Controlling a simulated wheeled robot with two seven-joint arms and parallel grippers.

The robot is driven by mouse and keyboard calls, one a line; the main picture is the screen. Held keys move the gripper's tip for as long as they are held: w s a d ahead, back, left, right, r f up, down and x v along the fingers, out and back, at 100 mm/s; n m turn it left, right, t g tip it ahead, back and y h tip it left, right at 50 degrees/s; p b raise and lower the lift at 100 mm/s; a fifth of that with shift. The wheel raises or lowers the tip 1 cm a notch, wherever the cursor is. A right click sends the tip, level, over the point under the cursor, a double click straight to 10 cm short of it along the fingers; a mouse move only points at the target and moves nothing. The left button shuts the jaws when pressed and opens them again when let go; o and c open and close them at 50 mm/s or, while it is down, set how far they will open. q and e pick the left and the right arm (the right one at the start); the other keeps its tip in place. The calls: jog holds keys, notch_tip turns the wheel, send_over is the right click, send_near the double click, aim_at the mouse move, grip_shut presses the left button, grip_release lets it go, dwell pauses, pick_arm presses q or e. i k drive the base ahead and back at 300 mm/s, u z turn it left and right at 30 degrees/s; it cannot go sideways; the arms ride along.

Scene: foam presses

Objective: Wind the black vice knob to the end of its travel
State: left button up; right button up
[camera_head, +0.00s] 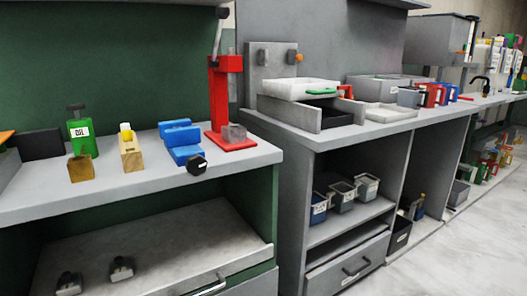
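The blue vice (180,139) stands on the grey bench top at the left, near its right end. The black vice knob (197,165) is at the vice's front, close to the bench's front edge, and faces me. The vice's two blue jaw blocks appear to have a gap between them. How far the knob is wound cannot be told at this size. Neither of my grippers is in view, and nothing touches the knob.
A red press (222,110) stands just right of the vice. The bench top (125,187) in front is clear.

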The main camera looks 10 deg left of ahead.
aim_at(196, 165)
jog(key=z, duration=1.25)
jog(key=i, duration=1.1)
jog(key=u, duration=0.85)
